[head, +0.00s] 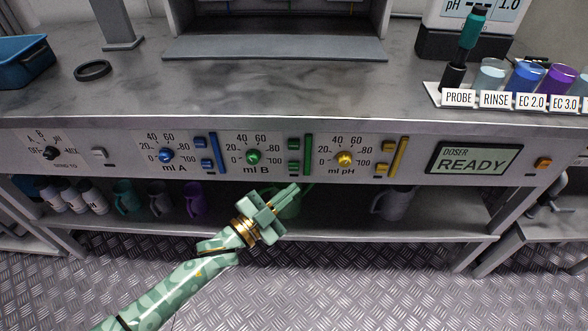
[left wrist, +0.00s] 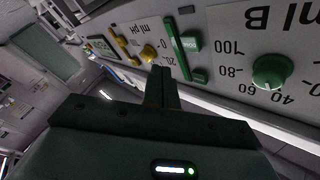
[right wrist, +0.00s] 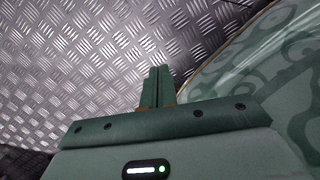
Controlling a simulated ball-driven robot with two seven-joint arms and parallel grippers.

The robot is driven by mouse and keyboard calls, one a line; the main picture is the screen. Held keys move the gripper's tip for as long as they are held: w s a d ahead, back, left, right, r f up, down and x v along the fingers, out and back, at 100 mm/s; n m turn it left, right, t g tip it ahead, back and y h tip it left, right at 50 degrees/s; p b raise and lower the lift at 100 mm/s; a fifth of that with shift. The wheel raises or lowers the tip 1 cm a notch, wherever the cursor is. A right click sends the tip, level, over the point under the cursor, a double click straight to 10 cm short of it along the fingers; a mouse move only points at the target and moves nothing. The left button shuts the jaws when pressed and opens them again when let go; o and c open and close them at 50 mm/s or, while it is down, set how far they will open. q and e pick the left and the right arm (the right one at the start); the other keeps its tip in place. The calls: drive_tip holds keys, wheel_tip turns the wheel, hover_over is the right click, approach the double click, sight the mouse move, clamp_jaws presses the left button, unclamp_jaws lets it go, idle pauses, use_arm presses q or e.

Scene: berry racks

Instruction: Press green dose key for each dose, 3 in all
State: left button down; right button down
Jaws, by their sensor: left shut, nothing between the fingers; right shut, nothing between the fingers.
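On the doser panel, the ml B section has a green knob (head: 253,157), two small green keys and a green vertical bar (head: 308,155). The lower green key (head: 294,168) shows in the left wrist view (left wrist: 192,44) with DOSE lettering, upside down. The other green key (head: 294,143) sits above it. My left gripper (head: 295,188) is shut and empty, its tips just below the lower green key and seemingly apart from it. My right gripper (right wrist: 158,82) is shut and empty over the metal floor. The doser display (head: 474,159) reads READY.
Blue keys (head: 201,142) and yellow keys (head: 388,146) flank the green ones. The counter's front edge juts above the panel. Mugs (head: 395,203) stand on the shelf below. A probe stand and labelled cups (head: 527,77) are at right. The counter's middle is clear.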

sight(294, 166)
use_arm(q)
drive_tip(key=w+b, duration=0.1)
drive_tip(key=w, duration=0.2)
drive_tip(key=shift+w, duration=0.15)
use_arm(e)
drive_tip(key=shift+w+d+f, duration=0.1)
drive_tip(key=shift+w+f, duration=0.2)
drive_tip(key=shift+f, duration=0.15)
drive_tip(key=shift+d, duration=0.1)
idle(0.7)
use_arm(q)
drive_tip(key=shift+w, duration=0.15)
idle(0.7)
drive_tip(key=shift+w, duration=0.25)
use_arm(e)
drive_tip(key=shift+f, duration=0.1)
use_arm(q)
drive_tip(key=shift+w+a, duration=0.1)
drive_tip(key=shift+w, duration=0.35)
use_arm(e)
drive_tip(key=shift+s+f, duration=0.1)
drive_tip(key=shift+s, duration=0.05)
idle(0.3)
idle(0.4)
use_arm(q)
drive_tip(key=shift+s+p, duration=0.3)
drive_tip(key=shift+s, duration=0.6)
use_arm(e)
drive_tip(key=shift+w+r, duration=0.3)
drive_tip(key=shift+r, duration=0.1)
